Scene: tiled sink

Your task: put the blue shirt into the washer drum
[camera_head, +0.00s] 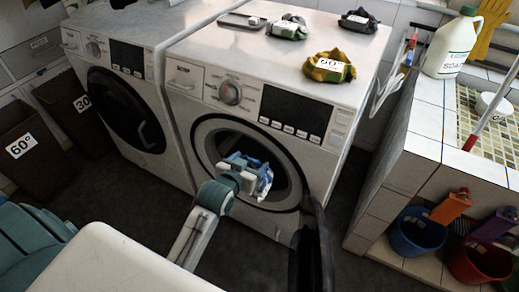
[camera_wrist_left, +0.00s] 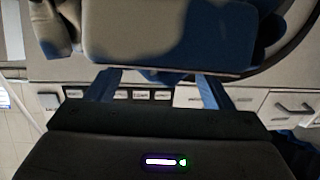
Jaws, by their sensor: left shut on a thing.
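The right-hand washer (camera_head: 250,125) has its round drum opening (camera_head: 290,165) facing me, with its dark door (camera_head: 312,250) swung open to the right. My left gripper (camera_head: 248,170) is at the drum opening, shut on the blue shirt (camera_head: 266,183). The shirt shows as a small crumpled blue and white bundle in front of the dark opening. How deep it reaches into the drum is hard to tell. The left wrist view is close and dark, with the washer's buttons upside down. My right gripper is not in view.
A second washer (camera_head: 125,80) with a shut door stands at left. Brown hampers (camera_head: 25,145) stand far left. A tiled ledge with a blue bucket (camera_head: 417,235) and red bucket (camera_head: 480,264) is right.

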